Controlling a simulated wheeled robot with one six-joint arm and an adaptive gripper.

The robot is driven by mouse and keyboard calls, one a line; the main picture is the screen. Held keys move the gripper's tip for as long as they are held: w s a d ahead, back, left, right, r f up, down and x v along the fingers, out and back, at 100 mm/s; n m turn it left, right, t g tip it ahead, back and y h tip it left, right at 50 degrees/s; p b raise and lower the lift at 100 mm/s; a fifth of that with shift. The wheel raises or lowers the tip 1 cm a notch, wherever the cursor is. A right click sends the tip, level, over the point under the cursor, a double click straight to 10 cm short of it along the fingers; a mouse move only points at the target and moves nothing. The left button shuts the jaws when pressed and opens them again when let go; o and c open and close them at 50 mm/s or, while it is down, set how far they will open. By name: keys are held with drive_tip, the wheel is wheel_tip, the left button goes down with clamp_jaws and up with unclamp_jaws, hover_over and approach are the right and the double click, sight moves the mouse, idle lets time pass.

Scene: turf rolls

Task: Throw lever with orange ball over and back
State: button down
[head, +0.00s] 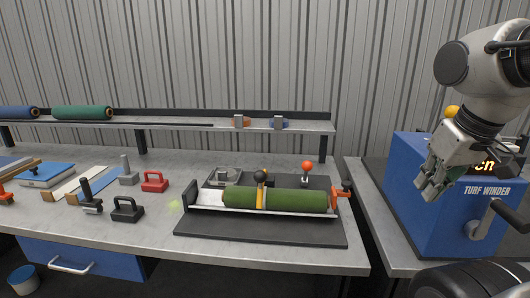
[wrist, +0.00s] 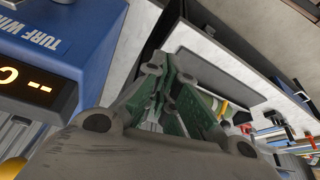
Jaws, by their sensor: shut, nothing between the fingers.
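The lever with the orange ball (head: 307,166) stands upright at the back right of a dark base plate (head: 200,238) on the workbench, behind a green turf roll (head: 290,199). A second lever with a black ball (head: 260,176) stands to its left, by a yellow strap around the roll. My gripper (head: 428,190) is raised at the right, in front of the blue turf winder and well apart from the orange ball. It is shut and empty; its fingers also show in the wrist view (wrist: 168,82). I cannot clearly make out the orange ball in the wrist view.
The blue turf winder (head: 410,200) with a crank stands at the right; it also shows in the wrist view (wrist: 95,35). A red clamp (head: 342,192) sits at the roll's right end. A shelf (head: 200,124) runs behind. Black handles (head: 127,210) and a red handle (head: 154,182) lie left.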

drive_tip(key=w+a+f+n+g, duration=0.2)
drive_tip(key=w+a+f+n, duration=0.2)
drive_tip(key=a, duration=0.1)
drive_tip(key=n+t+h, duration=0.2)
drive_tip(key=n+t, duration=0.2)
drive_tip(key=n, duration=2.3)
approach(303, 192)
wheel_tip(303, 192, up, 4)
drive_tip(key=shift+w+a+f, duration=0.1)
drive_tip(key=shift+w+a, duration=0.05)
drive_tip(key=x, duration=1)
drive_tip(key=shift+f, duration=0.1)
drive_tip(key=shift+w+d+r, duration=0.2)
drive_tip(key=shift+w+d, duration=0.05)
drive_tip(key=shift+w, duration=0.25)
drive_tip(key=shift+w+d+r, duration=0.15)
drive_tip(key=shift+w+d, duration=0.05)
drive_tip(key=shift+w, duration=0.3)
drive_tip(key=shift+w+d+r, duration=0.15)
drive_tip(key=shift+w, duration=0.2)
drive_tip(key=shift+w+d+r, duration=0.1)
drive_tip(key=shift+w, duration=0.25)
